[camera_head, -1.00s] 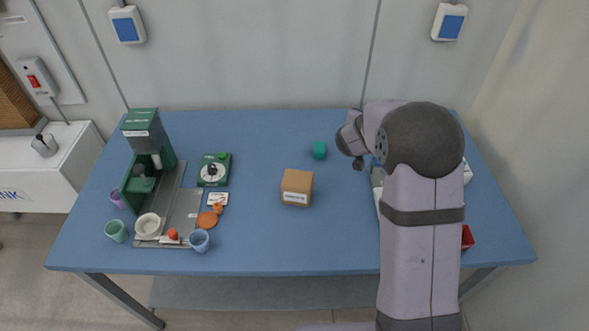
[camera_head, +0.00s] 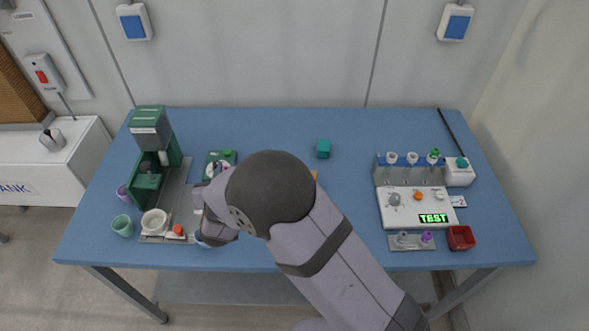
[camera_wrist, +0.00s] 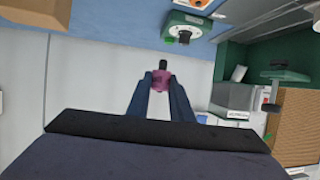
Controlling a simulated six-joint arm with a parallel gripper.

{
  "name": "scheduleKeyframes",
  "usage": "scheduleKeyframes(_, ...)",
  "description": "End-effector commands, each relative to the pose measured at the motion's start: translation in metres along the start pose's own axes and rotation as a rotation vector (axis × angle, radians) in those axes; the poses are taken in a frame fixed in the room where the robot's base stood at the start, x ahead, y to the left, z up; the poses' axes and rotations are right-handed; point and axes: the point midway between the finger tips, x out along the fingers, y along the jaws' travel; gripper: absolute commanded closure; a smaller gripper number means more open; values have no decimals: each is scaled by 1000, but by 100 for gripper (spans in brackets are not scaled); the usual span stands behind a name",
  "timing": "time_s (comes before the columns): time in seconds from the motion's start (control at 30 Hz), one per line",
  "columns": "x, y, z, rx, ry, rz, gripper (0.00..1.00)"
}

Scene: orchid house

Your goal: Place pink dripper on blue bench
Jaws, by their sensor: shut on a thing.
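In the head view my arm reaches over the left half of the bench, and the dripper and fingertips are hidden there. The dripper appears held above the bench, apart from other things.
A green machine (camera_head: 150,135) with a grey tray, cups and a green dial device (camera_head: 222,157) stand at left. A white panel (camera_head: 420,205), rack and red bin (camera_head: 460,238) stand at right. The back middle is clear.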

Motion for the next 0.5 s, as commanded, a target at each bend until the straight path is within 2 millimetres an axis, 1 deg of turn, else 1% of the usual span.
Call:
scheduleKeyframes(0.03, -13, -18, 12, -15, -2, -28, 100)
scheduleKeyframes(0.1, -27, -36, 25, -26, -1, -53, 100)
scheduleKeyframes(0.23, -52, -58, 48, -36, -2, -78, 100)
scheduleKeyframes(0.37, -74, -68, 68, -34, 0, -76, 100)
scheduleKeyframes(0.43, -84, -67, 79, -27, -1, -54, 100)
scheduleKeyframes(0.5, -90, -59, 86, -9, 0, -17, 100)
